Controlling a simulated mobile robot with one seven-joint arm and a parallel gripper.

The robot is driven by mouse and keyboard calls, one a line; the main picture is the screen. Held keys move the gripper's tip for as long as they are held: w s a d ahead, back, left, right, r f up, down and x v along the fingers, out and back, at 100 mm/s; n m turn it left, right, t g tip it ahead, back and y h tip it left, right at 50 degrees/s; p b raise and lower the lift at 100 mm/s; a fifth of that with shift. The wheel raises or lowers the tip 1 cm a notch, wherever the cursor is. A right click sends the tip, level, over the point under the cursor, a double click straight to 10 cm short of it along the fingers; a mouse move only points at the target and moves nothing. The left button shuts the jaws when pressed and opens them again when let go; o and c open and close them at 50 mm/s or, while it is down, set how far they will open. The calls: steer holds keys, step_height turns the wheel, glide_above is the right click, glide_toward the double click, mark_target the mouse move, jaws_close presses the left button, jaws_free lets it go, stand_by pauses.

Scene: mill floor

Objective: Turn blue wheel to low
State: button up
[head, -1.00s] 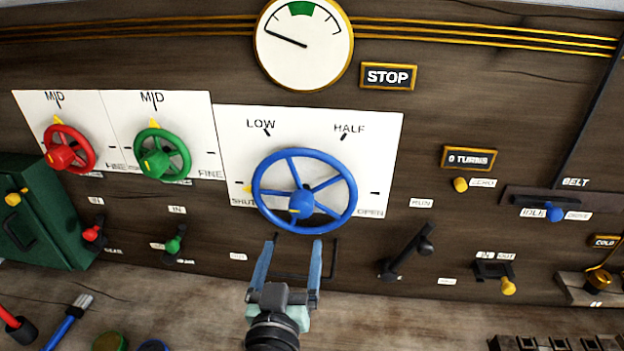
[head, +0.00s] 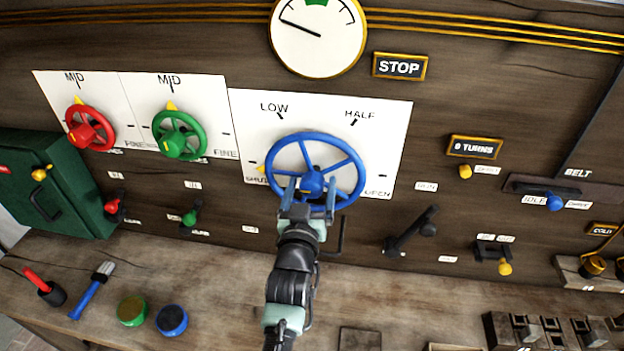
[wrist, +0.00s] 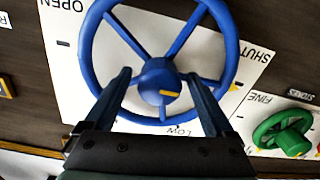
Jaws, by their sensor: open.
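The blue wheel (head: 348,160) is mounted on a white plate (head: 395,130) marked SHUT, LOW, HALF and OPEN. A yellow pointer (head: 262,169) at the wheel's left rim sits by SHUT. My gripper (head: 309,186) is at the lower part of the wheel, its two fingers spread either side of the blue hub. In the wrist view the open fingers (wrist: 160,92) straddle the hub (wrist: 157,82) of the blue wheel (wrist: 90,50). Whether they touch it I cannot tell. My gripper hides part of the lower rim in the head view.
A red wheel (head: 104,116) and a green wheel (head: 195,122) are to the left. A round gauge (head: 318,45) is above. A black lever (head: 425,225) is at the lower right.

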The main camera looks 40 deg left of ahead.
steer(key=shift+w+a, duration=0.25)
steer(key=shift+w, duration=0.15)
steer(key=c, duration=1.4)
steer(key=shift+o, duration=0.2)
